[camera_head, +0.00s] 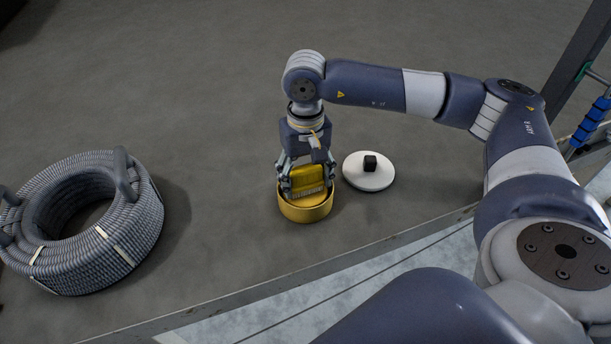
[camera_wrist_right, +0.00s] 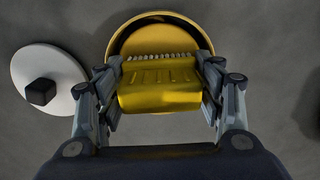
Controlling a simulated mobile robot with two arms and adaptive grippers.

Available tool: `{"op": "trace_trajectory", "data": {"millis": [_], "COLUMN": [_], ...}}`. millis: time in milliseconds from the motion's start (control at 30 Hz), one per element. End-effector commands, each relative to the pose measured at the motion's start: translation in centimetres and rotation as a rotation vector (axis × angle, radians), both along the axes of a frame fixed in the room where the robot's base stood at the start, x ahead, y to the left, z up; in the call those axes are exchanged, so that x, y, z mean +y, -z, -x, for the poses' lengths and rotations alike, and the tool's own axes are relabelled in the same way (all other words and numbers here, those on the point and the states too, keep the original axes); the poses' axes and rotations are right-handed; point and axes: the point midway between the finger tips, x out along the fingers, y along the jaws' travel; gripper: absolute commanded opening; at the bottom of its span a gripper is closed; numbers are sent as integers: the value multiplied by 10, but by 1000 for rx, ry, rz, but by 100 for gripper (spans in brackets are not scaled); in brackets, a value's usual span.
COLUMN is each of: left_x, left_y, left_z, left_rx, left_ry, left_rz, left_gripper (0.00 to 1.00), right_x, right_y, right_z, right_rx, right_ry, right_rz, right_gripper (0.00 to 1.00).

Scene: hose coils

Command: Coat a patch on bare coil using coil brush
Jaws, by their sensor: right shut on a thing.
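My right gripper (camera_head: 306,180) is shut on a yellow brush (camera_head: 307,176), bristles pointing down. In the right wrist view the gripper (camera_wrist_right: 160,82) grips the brush (camera_wrist_right: 160,92) from both sides. The brush is at the mouth of a round yellow tub (camera_head: 306,213), which also shows in the right wrist view (camera_wrist_right: 160,42). I cannot tell how deep the bristles reach into it. A grey ribbed hose coil (camera_head: 122,228) lies at the left, well apart from the gripper. My left gripper is not in view.
A round white lid (camera_head: 373,181) with a black knob lies just right of the tub; it also shows in the right wrist view (camera_wrist_right: 45,70). The grey surface between coil and tub is clear. At the far right is a rack with blue handles (camera_head: 591,122).

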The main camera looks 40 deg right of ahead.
Motion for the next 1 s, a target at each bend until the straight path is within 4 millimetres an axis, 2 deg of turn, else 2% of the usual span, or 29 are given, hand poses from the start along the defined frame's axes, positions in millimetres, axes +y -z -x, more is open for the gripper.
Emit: {"op": "trace_trajectory", "data": {"millis": [1000], "left_x": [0], "left_y": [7], "left_z": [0], "left_rx": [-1], "left_ry": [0], "left_rz": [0], "left_gripper": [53], "right_x": [0], "right_y": [2], "right_z": [1], "right_rx": [3], "right_ry": [-1], "right_rz": [-1], "right_gripper": [43]}}
